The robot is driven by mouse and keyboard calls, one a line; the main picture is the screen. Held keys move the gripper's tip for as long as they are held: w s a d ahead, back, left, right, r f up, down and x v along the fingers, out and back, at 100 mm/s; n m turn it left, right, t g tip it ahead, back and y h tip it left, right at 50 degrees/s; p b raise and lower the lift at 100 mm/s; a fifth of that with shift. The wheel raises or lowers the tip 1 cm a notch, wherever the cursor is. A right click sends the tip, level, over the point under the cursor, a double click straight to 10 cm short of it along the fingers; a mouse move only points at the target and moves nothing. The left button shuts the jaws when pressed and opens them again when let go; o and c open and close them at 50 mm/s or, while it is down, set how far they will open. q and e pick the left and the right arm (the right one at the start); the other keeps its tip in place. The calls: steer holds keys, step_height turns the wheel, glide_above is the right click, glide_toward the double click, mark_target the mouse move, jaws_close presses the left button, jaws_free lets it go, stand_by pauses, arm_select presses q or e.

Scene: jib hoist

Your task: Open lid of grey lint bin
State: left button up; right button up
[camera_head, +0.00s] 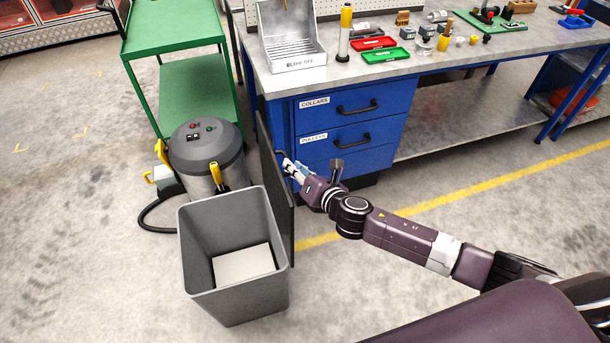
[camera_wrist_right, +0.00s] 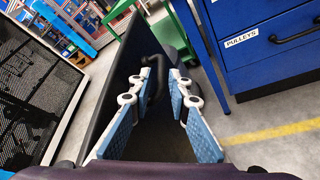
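The grey lint bin (camera_head: 233,283) stands on the floor, its mouth uncovered, with a pale sheet-like thing (camera_head: 243,264) inside. Its dark lid (camera_head: 281,205) stands about upright along the bin's right edge; the lid also shows in the right wrist view (camera_wrist_right: 138,50). My right gripper (camera_head: 288,166) is at the lid's outer face, near its upper part. In the right wrist view, its blue-padded fingers (camera_wrist_right: 163,76) are apart, with a dark curved handle (camera_wrist_right: 155,83) between or just beyond their tips. I see no firm contact. My left gripper is out of view.
A grey-topped vacuum (camera_head: 206,150) with a black hose stands behind the bin, beside a green cart (camera_head: 180,48). A blue drawer unit (camera_head: 345,130) under the workbench (camera_head: 405,68) is close behind my right gripper. Floor at left is clear.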

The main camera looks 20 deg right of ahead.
steer(key=v, duration=0.6)
steer(key=shift+s+r, duration=0.1)
steer(key=shift+s, duration=0.15)
steer(key=p+v, duration=0.2)
steer(key=v, duration=0.6)
steer(key=shift+s+d, duration=0.25)
stand_by(0.4)
steer(key=shift+r, duration=0.1)
stand_by(0.4)
